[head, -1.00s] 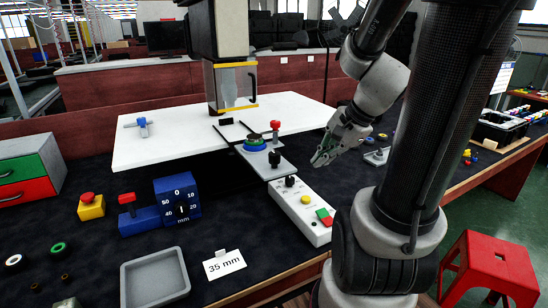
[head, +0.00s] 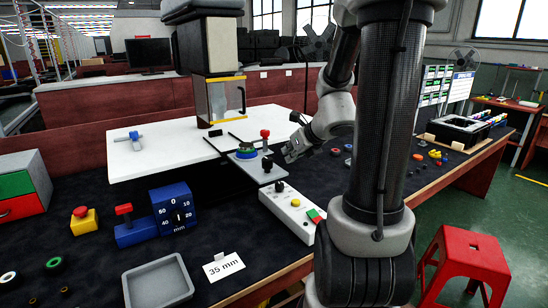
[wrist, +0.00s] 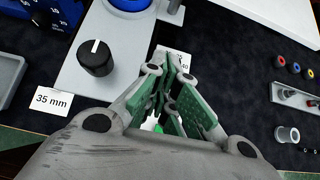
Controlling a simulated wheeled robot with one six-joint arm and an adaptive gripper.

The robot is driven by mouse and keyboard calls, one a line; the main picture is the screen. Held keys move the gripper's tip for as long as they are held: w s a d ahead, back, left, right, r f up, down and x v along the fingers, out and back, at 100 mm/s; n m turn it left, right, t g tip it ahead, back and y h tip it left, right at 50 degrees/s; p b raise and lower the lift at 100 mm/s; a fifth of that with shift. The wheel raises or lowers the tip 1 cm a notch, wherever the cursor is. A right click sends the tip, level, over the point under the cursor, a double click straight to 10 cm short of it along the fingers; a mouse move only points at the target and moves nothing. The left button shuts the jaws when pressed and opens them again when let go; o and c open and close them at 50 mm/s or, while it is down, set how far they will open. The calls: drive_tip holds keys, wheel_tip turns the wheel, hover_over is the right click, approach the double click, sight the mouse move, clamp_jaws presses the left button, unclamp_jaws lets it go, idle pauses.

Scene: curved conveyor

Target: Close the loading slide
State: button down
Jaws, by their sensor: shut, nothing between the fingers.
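The loading slide (head: 258,175) is a grey plate that stands out from the front of the white machine table. It carries a blue-green round nest (head: 246,153) and an upright black knob (head: 267,164) near its front end. My gripper (head: 288,154) is shut and empty, just right of the knob, with a small gap in the head view. In the wrist view, my green fingers (wrist: 165,95) are together. A black knob with a white line (wrist: 95,58) lies left of them on a pale surface; I cannot tell whether it belongs to the slide.
A white control box (head: 293,208) with coloured buttons lies in front of the slide. A blue dial box (head: 174,208) and a 35 mm card (head: 223,266) are to the left. A red-topped lever (head: 265,134) rises by the nest. Small parts lie on the dark bench at right.

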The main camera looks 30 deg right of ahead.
sight(261, 156)
drive_tip(key=w+f, duration=0.4)
drive_tip(key=w, duration=0.5)
drive_tip(key=shift+f, duration=0.25)
drive_tip(key=shift+a, duration=0.1)
